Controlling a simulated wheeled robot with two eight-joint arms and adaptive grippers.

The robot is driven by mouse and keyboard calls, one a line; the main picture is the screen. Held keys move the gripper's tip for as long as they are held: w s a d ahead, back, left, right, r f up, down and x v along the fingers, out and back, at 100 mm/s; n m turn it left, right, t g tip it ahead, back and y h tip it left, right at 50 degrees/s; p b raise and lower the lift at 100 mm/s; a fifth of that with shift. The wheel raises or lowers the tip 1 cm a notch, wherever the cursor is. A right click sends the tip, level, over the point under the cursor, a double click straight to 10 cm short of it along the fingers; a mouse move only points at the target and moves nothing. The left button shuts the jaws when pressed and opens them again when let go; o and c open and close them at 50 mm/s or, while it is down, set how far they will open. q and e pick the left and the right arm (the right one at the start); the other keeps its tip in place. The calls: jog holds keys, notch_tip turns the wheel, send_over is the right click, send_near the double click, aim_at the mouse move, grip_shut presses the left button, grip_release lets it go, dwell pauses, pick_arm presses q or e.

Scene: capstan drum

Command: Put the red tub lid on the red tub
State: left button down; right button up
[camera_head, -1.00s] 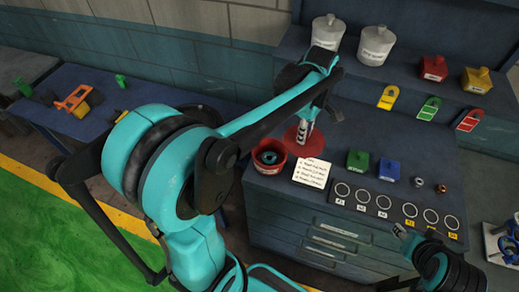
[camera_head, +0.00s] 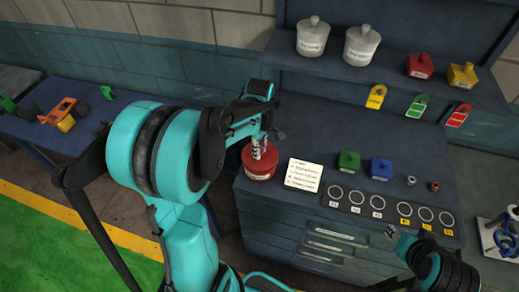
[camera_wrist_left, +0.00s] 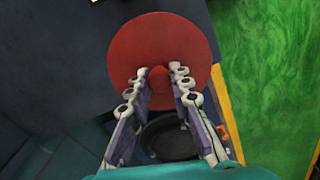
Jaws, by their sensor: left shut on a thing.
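The red tub (camera_head: 259,174) stands at the left end of the dark workbench top, partly hidden by my left gripper. The red tub lid (camera_wrist_left: 163,48) is a flat red disc with a small knob. My left gripper (camera_wrist_left: 158,78) is shut on that knob, and its fingers point down at the tub in the head view (camera_head: 262,150). The lid is over the tub's mouth and hides its inside; I cannot tell if it rests on the rim or hovers just above. My right gripper (camera_head: 391,232) is low at the right, before the drawers; its jaw state is unclear.
A white note card (camera_head: 303,174) lies right of the tub. White canisters (camera_head: 312,37) stand on the back shelf.

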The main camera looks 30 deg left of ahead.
pick_arm(q)
jog(key=shift+s, duration=0.1)
jog(key=shift+f+b, duration=0.35)
jog(key=c, duration=1.4)
grip_release()
jog(key=shift+o, duration=0.2)
jog(key=shift+r, duration=0.15)
notch_tip(320, 180, up, 12)
jog(key=p, duration=0.3)
jog(key=s+d+f+m+t, duration=0.1)
jog(key=s+d+m+t, duration=0.6)
jog(key=s+d+m, duration=0.4)
jog(key=m, duration=0.6)
jog(key=shift+m, duration=0.4)
